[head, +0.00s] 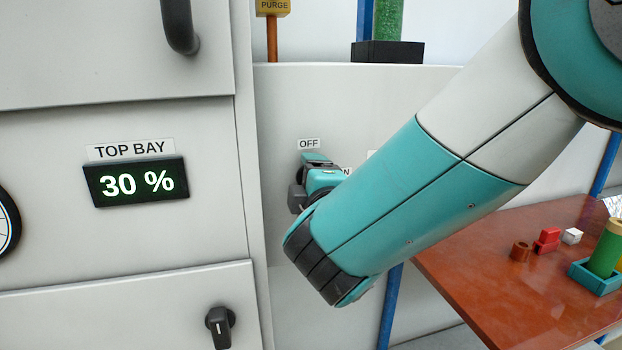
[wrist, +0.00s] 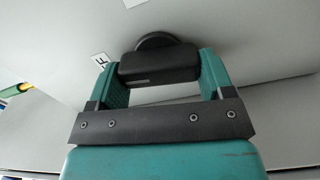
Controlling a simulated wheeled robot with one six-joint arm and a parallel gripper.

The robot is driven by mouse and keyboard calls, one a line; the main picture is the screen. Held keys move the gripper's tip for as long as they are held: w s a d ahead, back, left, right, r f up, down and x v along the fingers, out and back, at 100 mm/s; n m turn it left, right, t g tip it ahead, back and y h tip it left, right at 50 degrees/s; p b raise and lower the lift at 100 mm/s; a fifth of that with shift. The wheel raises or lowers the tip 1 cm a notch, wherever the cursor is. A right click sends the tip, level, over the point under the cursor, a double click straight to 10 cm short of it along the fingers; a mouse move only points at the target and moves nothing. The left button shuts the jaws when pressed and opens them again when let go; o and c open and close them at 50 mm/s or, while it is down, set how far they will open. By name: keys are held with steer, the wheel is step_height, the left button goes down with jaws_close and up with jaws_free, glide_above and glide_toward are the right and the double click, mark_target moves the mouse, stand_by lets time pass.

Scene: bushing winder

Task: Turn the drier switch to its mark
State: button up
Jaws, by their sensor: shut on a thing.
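The drier switch has a black knob (wrist: 158,68), seen in the wrist view between my two teal fingers, on a black round base against the pale panel (head: 280,105). My gripper (wrist: 160,78) is shut on this knob, with a finger on each side. In the head view my gripper (head: 314,172) is at the panel just below the OFF label (head: 308,143), and it hides most of the switch. A second label ending in N (head: 346,170) is partly hidden beside it. In the wrist view a small tilted label (wrist: 100,61) lies left of the knob.
Left is a cabinet with a TOP BAY display (head: 136,183) reading 30 %, a dark handle (head: 180,25) and another black knob (head: 220,325). Above are a PURGE tag (head: 272,5) and a green column (head: 388,18). A red-brown table (head: 480,285) with small parts stands right.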

steer(key=shift+n, duration=0.7)
steer(key=shift+f, duration=0.1)
steer(key=o, duration=0.9)
steer(key=shift+s, duration=0.1)
steer(key=b+v, duration=0.7)
steer(key=v, duration=1)
steer(key=shift+s+b, duration=0.15)
steer(key=shift+b, duration=0.15)
steer(key=shift+d, duration=0.1)
